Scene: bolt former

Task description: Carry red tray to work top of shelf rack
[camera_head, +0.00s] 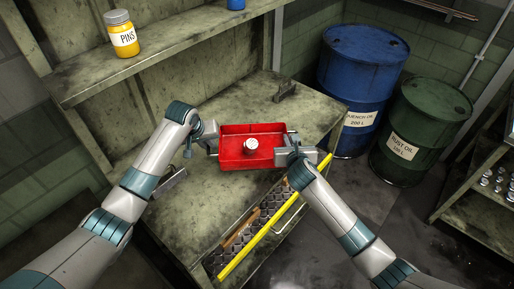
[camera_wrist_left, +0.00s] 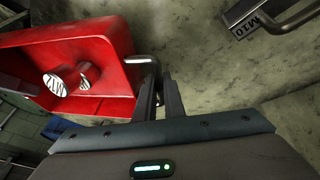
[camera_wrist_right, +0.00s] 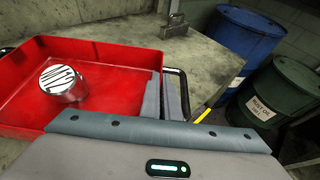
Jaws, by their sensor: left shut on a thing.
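The red tray (camera_head: 233,160) is over the worn work top (camera_head: 215,105) below a shelf, near its front edge. I cannot tell whether it touches the surface. A short metal cylinder (camera_head: 250,146) with a striped top is in the tray; it also shows in the right wrist view (camera_wrist_right: 64,82). My left gripper (camera_head: 211,140) is shut on the handle at the tray's left end, seen in the left wrist view (camera_wrist_left: 150,62). My right gripper (camera_head: 285,150) is at the right-end handle (camera_wrist_right: 182,88); its fingers are close together there, but their grip is unclear.
A yellow pins jar (camera_head: 122,38) stands on the shelf (camera_head: 170,50). Blue (camera_head: 360,70) and green (camera_head: 420,125) drums stand to the right. The work top behind the tray is mostly clear.

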